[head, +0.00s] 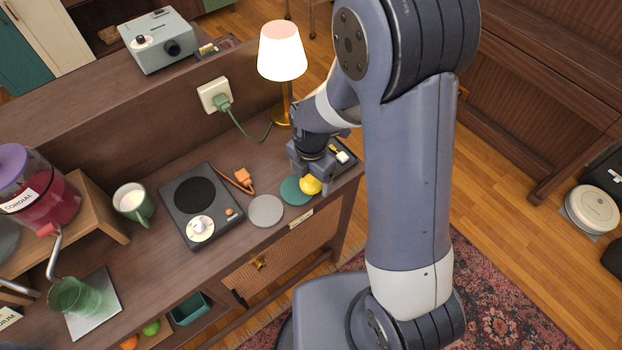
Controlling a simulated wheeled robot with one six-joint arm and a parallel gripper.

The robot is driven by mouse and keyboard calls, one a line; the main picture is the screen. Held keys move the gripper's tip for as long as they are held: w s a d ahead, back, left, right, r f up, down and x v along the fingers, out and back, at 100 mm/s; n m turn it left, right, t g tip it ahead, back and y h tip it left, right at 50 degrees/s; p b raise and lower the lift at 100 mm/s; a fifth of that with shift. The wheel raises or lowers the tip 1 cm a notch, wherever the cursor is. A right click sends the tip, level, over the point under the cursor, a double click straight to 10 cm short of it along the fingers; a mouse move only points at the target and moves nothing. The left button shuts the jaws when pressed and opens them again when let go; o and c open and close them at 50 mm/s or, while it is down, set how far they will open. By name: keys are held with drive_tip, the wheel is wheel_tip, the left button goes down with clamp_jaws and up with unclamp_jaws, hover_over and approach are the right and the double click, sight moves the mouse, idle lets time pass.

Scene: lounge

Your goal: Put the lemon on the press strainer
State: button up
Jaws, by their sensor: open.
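The yellow lemon (311,185) is at the right part of the wooden sideboard top, at the edge of a teal round mat (291,192). My gripper (311,176) is directly over the lemon, pointing down, with its jaws open. The fingers hide part of the lemon, and I cannot tell whether they touch it. A pale round piece with a raised centre (200,227), which looks like the press strainer, sits on the front of a dark flat appliance (177,222), to the left of the lemon.
A grey round mat (266,210) lies between the appliance and the lemon. A lit lamp (282,52) stands at the back. A green mug (133,202) and a cordial dispenser (38,195) are at left.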

drive_tip(key=shift+f, duration=0.55)
drive_tip(key=shift+c, duration=0.2)
drive_tip(key=c, duration=1.1)
